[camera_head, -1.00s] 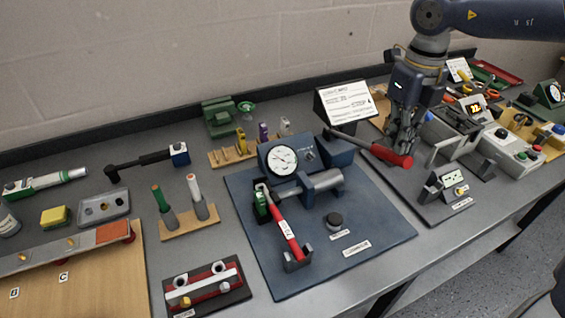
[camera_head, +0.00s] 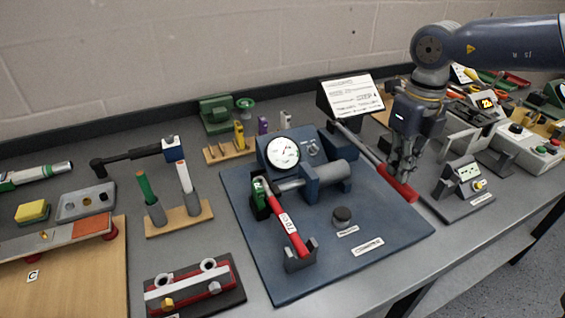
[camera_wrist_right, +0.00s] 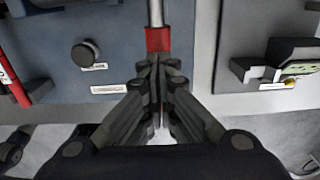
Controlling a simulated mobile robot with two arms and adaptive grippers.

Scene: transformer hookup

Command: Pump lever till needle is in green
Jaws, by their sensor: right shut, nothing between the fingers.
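The pump lever is a grey rod with a red grip (camera_head: 399,186). It slopes down to the right from the blue pump block on a blue base plate (camera_head: 330,257). In the right wrist view the red grip (camera_wrist_right: 158,40) lies just ahead of my fingertips. My right gripper (camera_head: 404,172) is shut and empty, over or against the grip; I cannot tell if they touch. The white round gauge (camera_head: 283,152) stands at the plate's back left; its needle and any green band are too small to read. My left gripper is not in view.
A red-handled tool with a white tag (camera_head: 288,222) lies in a cradle on the plate. A black knob (camera_head: 342,216) stands near the plate's front. A small grey device (camera_head: 463,183) stands right of the lever. A white sign (camera_head: 352,98) stands behind.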

